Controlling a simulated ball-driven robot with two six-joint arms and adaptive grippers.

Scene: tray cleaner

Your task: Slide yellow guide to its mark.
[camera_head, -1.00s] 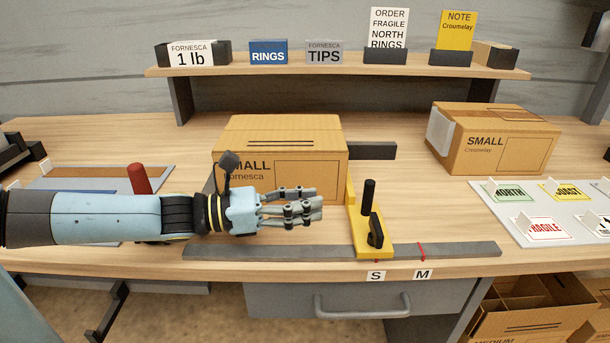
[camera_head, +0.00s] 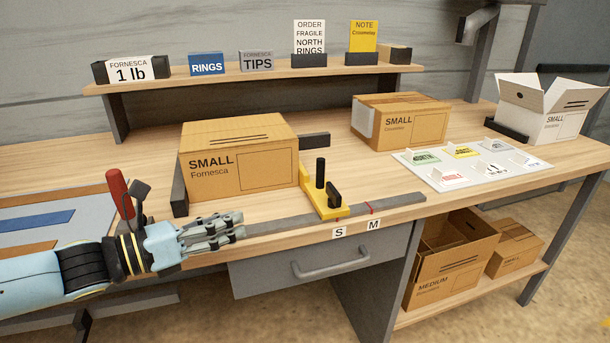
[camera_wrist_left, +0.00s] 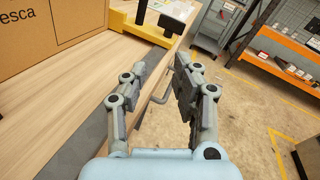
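The yellow guide (camera_head: 331,211) sits on the grey rail (camera_head: 395,203), with its black upright knob and black lever on top. Its front end is at the S label (camera_head: 339,232), left of the red line at the M label (camera_head: 374,224). The guide is beside the right side of the SMALL Fornesca box (camera_head: 240,165). My left gripper (camera_head: 238,226) is at the table's front edge, left of the guide and apart from it. In the left wrist view its two fingers (camera_wrist_left: 163,65) stand apart with nothing between them, and part of the yellow guide (camera_wrist_left: 135,28) shows beyond. My right gripper is not in view.
A red handle (camera_head: 119,193) stands by my left wrist. A drawer handle (camera_head: 330,264) juts out below the rail. A SMALL Croumelay box (camera_head: 400,122) and a label board (camera_head: 480,172) lie farther right. The table right of the guide is clear.

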